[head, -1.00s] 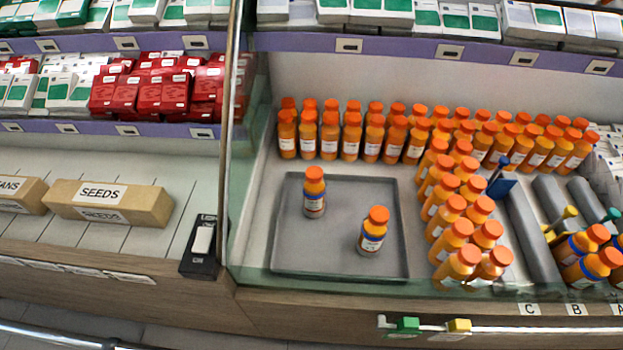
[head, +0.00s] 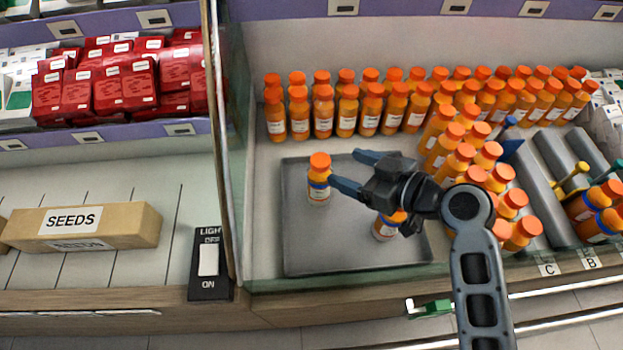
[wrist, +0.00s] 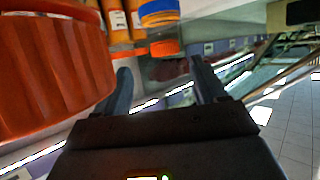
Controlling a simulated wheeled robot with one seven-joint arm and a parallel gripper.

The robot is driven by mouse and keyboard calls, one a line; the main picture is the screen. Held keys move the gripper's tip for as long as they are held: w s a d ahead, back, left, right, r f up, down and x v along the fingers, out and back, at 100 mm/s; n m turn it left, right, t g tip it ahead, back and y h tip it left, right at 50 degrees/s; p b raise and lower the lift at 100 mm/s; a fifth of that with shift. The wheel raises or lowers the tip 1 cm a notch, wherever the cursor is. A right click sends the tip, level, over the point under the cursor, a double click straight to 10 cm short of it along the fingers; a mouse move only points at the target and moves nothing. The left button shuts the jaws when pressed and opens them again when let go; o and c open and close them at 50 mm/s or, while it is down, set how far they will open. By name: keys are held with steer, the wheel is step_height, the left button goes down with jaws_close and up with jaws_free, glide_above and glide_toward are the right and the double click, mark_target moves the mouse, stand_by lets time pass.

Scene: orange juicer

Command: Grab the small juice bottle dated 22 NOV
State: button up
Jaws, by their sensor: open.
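Two small orange juice bottles with orange caps and blue-banded labels stand upright on the grey tray (head: 300,245). One bottle (head: 319,187) is at the tray's left, just beyond my gripper's fingertips. The other bottle (head: 385,229) is partly hidden under my gripper. The dates on the labels are too small to read. My gripper (head: 346,168) is open and empty above the tray, fingers pointing left. In the wrist view, my gripper (wrist: 160,80) shows spread fingers, with a blue-banded bottle (wrist: 160,18) beyond them, inverted in the picture. A large orange cap (wrist: 50,65) is very close at left.
Rows of orange bottles (head: 347,112) stand behind the tray, and more (head: 455,160) stand to its right. A glass divider (head: 236,150) is at left, beside a light switch (head: 209,262). Grey lane dividers (head: 535,195) and blue-banded bottles (head: 590,215) are at far right.

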mark_target(325, 162)
steer(key=x, duration=0.3)
steer(key=shift+w+a+r+p, duration=0.1)
steer(key=shift+a+p, duration=0.25)
steer(key=x, duration=0.4)
steer(key=shift+a+p, duration=0.25)
steer(key=shift+p, duration=0.05)
jaws_close()
